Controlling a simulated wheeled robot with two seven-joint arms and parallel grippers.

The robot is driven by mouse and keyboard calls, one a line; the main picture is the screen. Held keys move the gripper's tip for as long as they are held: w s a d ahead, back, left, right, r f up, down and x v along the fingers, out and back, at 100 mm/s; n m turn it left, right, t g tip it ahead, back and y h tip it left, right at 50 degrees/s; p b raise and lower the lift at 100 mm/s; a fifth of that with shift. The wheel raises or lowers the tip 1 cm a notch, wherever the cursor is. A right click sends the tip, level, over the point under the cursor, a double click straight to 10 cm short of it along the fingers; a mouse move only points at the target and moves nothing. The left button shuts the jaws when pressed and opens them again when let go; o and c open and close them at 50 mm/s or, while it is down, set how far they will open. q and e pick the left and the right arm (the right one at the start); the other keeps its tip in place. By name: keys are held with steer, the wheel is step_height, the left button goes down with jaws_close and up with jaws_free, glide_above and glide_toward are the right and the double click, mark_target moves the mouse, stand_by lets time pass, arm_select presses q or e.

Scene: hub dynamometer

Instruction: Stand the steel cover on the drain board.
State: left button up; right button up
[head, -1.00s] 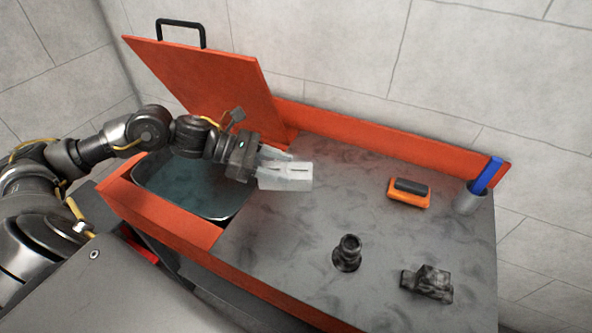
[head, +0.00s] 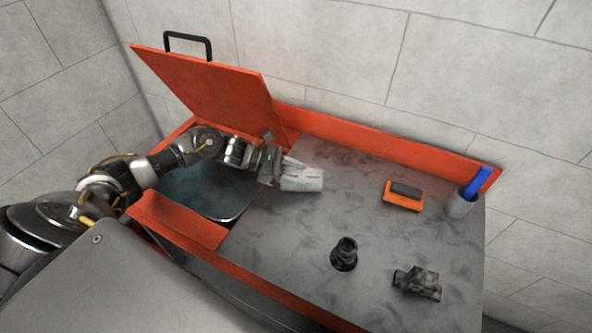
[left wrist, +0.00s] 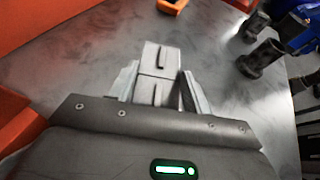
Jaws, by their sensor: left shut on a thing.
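The steel cover (head: 303,181) is a small light grey, box-like piece. In the left wrist view the cover (left wrist: 158,72) shows slots on its face and sits between the two fingers. My left gripper (head: 287,174) is shut on it, reaching in from the left. The cover appears over the left part of the grey drain board (head: 320,215), near the basin's edge. I cannot tell whether it touches the board. My right gripper is not in view.
The basin (head: 180,192) has its orange lid (head: 215,90) raised. An orange block with a dark top (head: 403,195), a grey cup (head: 460,205) with a blue handle, and two dark fittings (head: 344,255) (head: 417,283) stand on the board. The board's middle is clear.

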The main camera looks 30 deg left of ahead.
arm_select(q)
steer(key=shift+f, duration=0.3)
steer(key=shift+f+b, duration=0.2)
steer(key=shift+b, duration=0.15)
steer(key=o, duration=1.3)
steer(key=shift+c, duration=0.2)
steer(key=shift+r, duration=0.1)
